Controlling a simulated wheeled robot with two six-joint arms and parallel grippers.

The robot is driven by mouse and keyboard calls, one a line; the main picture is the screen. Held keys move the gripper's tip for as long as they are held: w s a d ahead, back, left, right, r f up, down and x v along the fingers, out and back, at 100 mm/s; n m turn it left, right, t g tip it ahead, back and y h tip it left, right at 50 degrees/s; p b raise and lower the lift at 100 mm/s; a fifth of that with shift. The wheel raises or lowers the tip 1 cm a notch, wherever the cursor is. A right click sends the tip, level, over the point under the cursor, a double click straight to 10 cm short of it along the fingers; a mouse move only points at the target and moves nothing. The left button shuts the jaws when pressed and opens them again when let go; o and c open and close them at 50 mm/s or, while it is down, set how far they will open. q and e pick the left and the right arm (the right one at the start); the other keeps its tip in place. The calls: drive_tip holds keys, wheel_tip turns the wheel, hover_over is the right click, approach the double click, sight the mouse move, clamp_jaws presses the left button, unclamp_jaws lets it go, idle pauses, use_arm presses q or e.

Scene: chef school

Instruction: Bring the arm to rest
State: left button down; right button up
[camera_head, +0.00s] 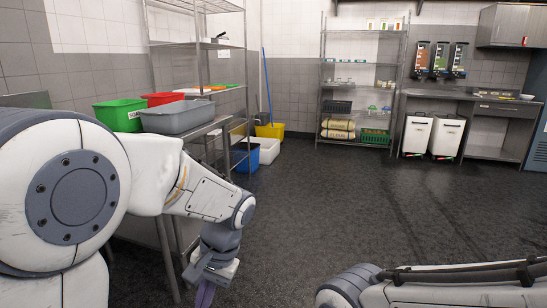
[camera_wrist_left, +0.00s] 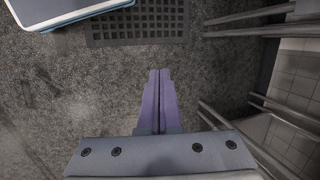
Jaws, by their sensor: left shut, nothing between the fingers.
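My left arm reaches in from the left in the head view and bends downward beside the metal rack. My left gripper (camera_head: 205,296) points down over the dark floor, partly cut off by the bottom edge. In the left wrist view the purple fingers of this gripper (camera_wrist_left: 160,75) lie together, shut and empty. Part of my right arm shows at the bottom right of the head view; its gripper is out of view.
A steel rack (camera_head: 213,127) on the left holds a green bin (camera_head: 119,114), a red bin (camera_head: 162,99) and a grey tub (camera_head: 180,117). A yellow bucket (camera_head: 271,130) stands behind. White bins (camera_head: 417,134) stand at the back right. The dark floor (camera_head: 340,200) is open in the middle.

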use_arm(q)
drive_tip(key=s+d+m+t+h, duration=0.2)
drive_tip(key=s+d+m+h, duration=0.25)
drive_tip(key=s+d, duration=0.85)
drive_tip(key=s+a+r+p, duration=0.1)
drive_tip(key=r+p, duration=1)
drive_tip(key=s+r+p, duration=0.2)
drive_tip(key=r+p, duration=1)
drive_tip(key=shift+a+m, duration=0.35)
drive_tip(key=shift+a, duration=0.05)
